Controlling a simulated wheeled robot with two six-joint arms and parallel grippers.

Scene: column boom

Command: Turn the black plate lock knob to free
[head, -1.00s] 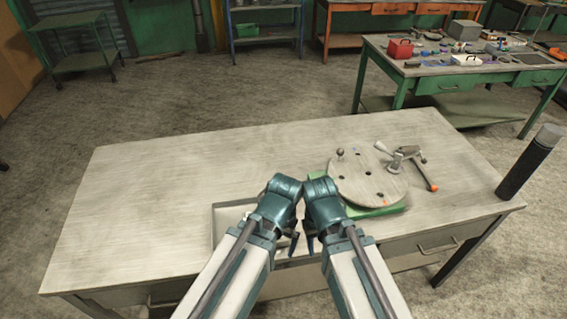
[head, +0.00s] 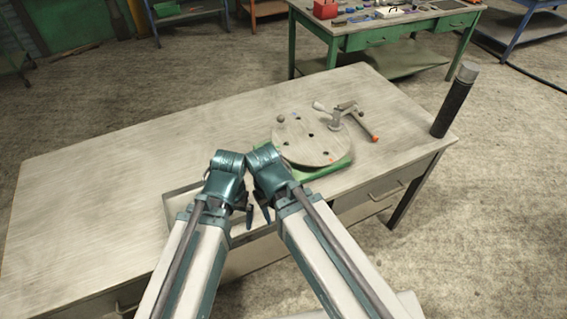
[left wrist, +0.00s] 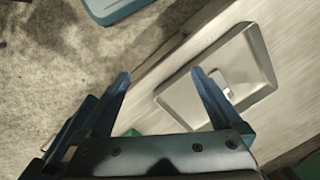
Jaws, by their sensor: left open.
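A round grey plate (head: 308,150) with several dark holes lies on a green base (head: 335,169) at the right part of the workbench. A small dark ball-topped knob (head: 281,119) stands at the plate's far left edge; I cannot tell whether it is the lock knob or how it is set. My left gripper (head: 248,212) hangs at the bench's front edge, left of the plate and apart from it. In the left wrist view its jaws (left wrist: 160,73) are open and empty. My right gripper (head: 264,208) is beside it, mostly hidden by its arm.
A shallow metal tray (head: 168,207) sits at the bench's front edge, partly behind my left arm; it shows in the left wrist view (left wrist: 268,62) with a small pale item inside. An orange-tipped lever (head: 366,127) and a dark upright cylinder (head: 453,103) stand right. The bench's left is clear.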

